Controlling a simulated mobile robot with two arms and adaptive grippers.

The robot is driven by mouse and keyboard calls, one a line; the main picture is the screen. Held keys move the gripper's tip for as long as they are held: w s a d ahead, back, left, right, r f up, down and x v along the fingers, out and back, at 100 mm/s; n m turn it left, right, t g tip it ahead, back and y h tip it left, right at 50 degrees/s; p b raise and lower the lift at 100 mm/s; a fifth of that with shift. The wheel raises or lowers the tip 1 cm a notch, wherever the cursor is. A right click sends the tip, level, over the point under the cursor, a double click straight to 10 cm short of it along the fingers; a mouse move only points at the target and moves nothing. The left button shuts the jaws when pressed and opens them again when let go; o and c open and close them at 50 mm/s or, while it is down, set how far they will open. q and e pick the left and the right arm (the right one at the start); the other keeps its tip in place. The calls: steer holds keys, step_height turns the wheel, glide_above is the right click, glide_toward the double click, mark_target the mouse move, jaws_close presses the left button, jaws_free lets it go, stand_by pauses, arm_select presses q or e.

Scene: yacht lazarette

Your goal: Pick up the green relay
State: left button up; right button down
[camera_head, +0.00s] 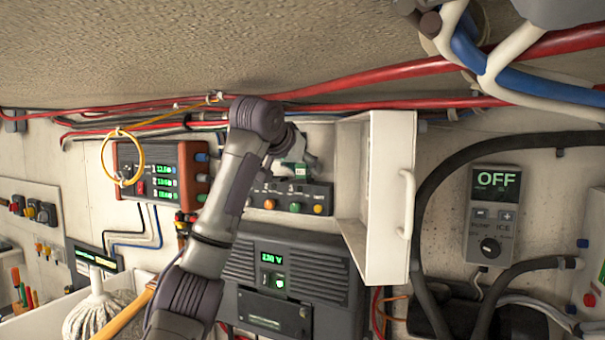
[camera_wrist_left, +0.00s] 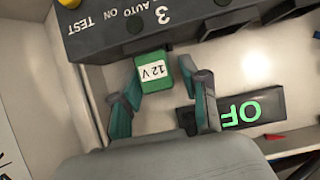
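The green relay (camera_wrist_left: 153,72) shows in the left wrist view as a small green block with a white "12 V" label, close to the edge of a dark switch panel (camera_wrist_left: 150,22). My left gripper (camera_wrist_left: 158,68) has its two teal-padded fingers spread on either side of the relay. The left finger looks very close to it, and a small gap seems to show at the right finger. In the head view, my left gripper (camera_head: 292,168) is at the opening of the white cabinet, above the switch panel, partly hidden by my wrist. My right gripper is not in view.
A white cabinet door (camera_head: 388,200) stands open to the right of my left gripper. A dark display (camera_wrist_left: 238,112) lies near the right finger. Red cables (camera_head: 400,75) run above. A charger unit (camera_head: 295,280) is below, and a red-framed meter (camera_head: 160,172) is left.

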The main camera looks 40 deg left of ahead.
arm_select(q)
steer(key=c, duration=0.7)
steer(key=shift+r, duration=0.1)
steer(key=shift+r, duration=0.55)
steer(key=shift+d+f, duration=0.1)
